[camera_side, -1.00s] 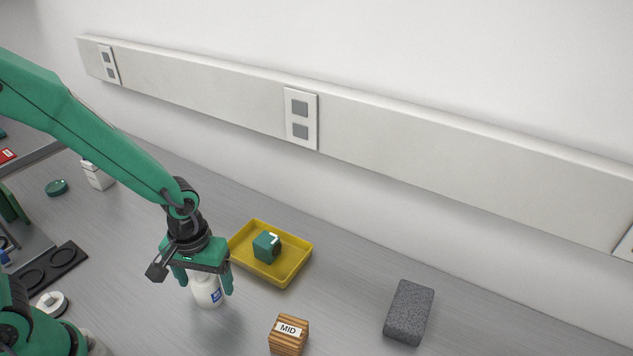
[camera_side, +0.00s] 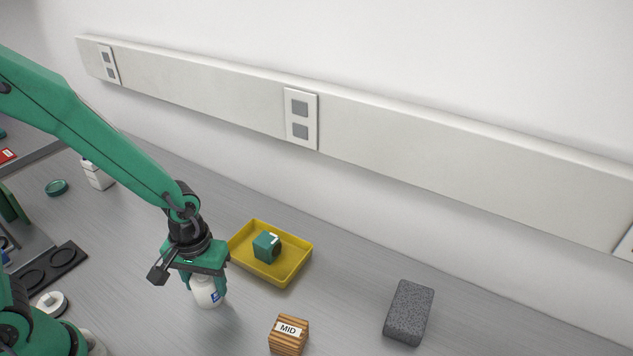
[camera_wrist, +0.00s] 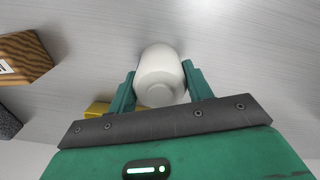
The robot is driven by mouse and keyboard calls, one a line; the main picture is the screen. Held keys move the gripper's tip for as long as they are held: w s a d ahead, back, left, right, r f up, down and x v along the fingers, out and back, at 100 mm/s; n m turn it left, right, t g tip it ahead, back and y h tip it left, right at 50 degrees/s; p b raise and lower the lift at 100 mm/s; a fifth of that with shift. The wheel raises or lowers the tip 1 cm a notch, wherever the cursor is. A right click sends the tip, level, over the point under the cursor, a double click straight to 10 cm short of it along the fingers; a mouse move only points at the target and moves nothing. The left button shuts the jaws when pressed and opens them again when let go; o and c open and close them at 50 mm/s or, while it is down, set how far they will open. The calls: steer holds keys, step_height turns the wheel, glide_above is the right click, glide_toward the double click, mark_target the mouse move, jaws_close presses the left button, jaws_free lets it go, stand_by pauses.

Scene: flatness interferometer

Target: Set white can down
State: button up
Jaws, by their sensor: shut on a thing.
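The white can (camera_side: 207,294) has a small blue label and stands upright at the grey bench top, just in front of the yellow tray. I cannot tell for certain whether its base touches the bench. My gripper (camera_side: 206,283) is above and around it, with a finger on each side. In the wrist view the can (camera_wrist: 160,75) sits between the two green fingers of my gripper (camera_wrist: 160,88), which are shut on it. The upper part of the can is partly hidden by the gripper in the side view.
A yellow tray (camera_side: 292,274) holding a teal block (camera_side: 266,247) lies close behind the can. A wooden block marked MID (camera_side: 288,335) is to the right front, and a dark grey block (camera_side: 409,312) is farther right. Bare bench (camera_side: 345,295) lies between these blocks.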

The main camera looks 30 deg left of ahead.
mark_target(203, 278)
steer(key=shift+r, duration=0.1)
steer(key=shift+r, duration=1)
steer(key=shift+s+d+r, duration=0.15)
steer(key=shift+r, duration=0.45)
steer(key=shift+s+d+r, duration=0.1)
steer(key=shift+d+r, duration=0.05)
steer(key=shift+r, duration=0.45)
steer(key=s+d+r, duration=0.6)
steer(key=s+d, duration=0.1)
steer(key=s, duration=0.1)
steer(key=shift+d+r, duration=0.2)
steer(key=shift+d, duration=0.05)
steer(key=shift+w, duration=0.1)
